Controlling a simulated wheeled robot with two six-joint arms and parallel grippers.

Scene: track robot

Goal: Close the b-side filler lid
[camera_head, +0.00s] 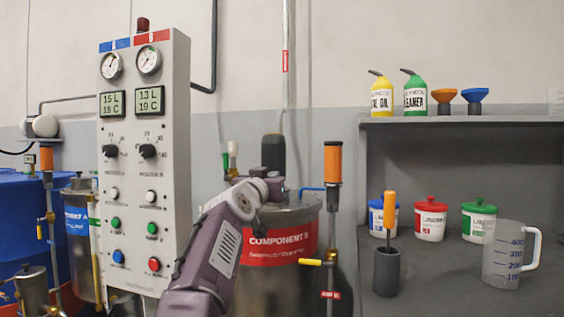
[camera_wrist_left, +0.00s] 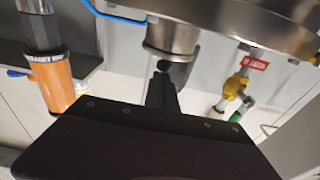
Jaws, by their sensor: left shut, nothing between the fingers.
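My right gripper is not in view.
An orange-topped pump (camera_head: 332,163) rises right of the tank; its orange body also shows in the left wrist view (camera_wrist_left: 57,80). A dark upright cylinder (camera_head: 273,153) stands behind my gripper. The control panel (camera_head: 146,240) is close on the left. A bench with tubs (camera_head: 430,220) is at right.

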